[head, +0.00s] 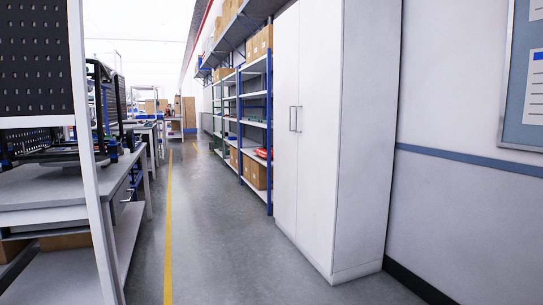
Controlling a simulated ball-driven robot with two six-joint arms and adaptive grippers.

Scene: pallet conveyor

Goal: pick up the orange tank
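No orange tank can be made out in the head view. A small red-orange item (263,153) lies on a shelf of the blue-framed rack, too small to identify. Neither my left gripper nor my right gripper is in view.
A grey aisle floor (215,235) with a yellow line (168,230) runs ahead and is clear. Workbenches (60,190) stand on the left. A tall white cabinet (335,140) stands on the right, with shelving racks (257,125) holding cardboard boxes (256,170) beyond it.

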